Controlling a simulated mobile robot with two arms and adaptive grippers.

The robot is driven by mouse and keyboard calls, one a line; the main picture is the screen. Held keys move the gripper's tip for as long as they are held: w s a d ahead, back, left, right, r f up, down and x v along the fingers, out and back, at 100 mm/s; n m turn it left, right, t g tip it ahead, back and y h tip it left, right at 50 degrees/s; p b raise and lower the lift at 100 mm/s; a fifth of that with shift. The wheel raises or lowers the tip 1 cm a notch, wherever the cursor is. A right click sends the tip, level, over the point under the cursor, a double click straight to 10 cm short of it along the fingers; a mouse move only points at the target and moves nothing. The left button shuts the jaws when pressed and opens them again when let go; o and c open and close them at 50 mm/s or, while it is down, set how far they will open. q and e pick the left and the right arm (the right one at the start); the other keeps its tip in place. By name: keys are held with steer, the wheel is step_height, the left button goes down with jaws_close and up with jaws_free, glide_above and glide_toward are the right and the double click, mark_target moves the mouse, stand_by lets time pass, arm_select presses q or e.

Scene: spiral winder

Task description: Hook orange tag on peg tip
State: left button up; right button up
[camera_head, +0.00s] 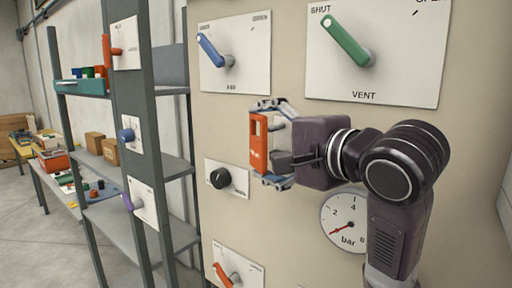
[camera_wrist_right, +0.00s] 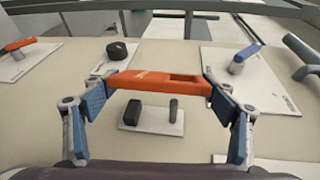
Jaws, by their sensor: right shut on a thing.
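My right gripper (camera_head: 270,145) is shut on the orange tag (camera_head: 258,142), holding it upright in front of the beige panel. In the right wrist view the tag (camera_wrist_right: 160,82) spans between the two blue fingertip pads of the gripper (camera_wrist_right: 160,90), and a rectangular slot shows at its right end. In that view a small white plate with two dark stubs (camera_wrist_right: 173,110) shows beyond the gripper, below the tag. I cannot tell which stub is the peg; the tag appears apart from both. My left gripper is not in view.
The panel bears a blue lever (camera_head: 214,50), a green lever (camera_head: 346,41), a black knob (camera_head: 220,178), an orange lever (camera_head: 224,275) and a pressure gauge (camera_head: 343,221) around the gripper. A grey shelf rack (camera_head: 178,168) stands to the left.

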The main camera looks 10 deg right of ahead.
mark_target(278, 143)
steer(key=shift+w+d+f+b, duration=0.1)
steer(key=shift+w+d+b, duration=0.25)
steer(key=shift+w+d, duration=0.5)
steer(key=shift+w+d+f+b, duration=0.1)
steer(key=shift+w+d+b, duration=0.35)
steer(key=shift+d, duration=0.55)
steer(key=shift+w+d+f, duration=0.15)
steer(key=shift+w, duration=0.15)
steer(key=shift+f, duration=0.1)
steer(key=shift+w+d+f, duration=0.15)
steer(key=shift+d, duration=0.05)
steer(key=shift+c, duration=0.6)
steer(key=shift+f, duration=0.1)
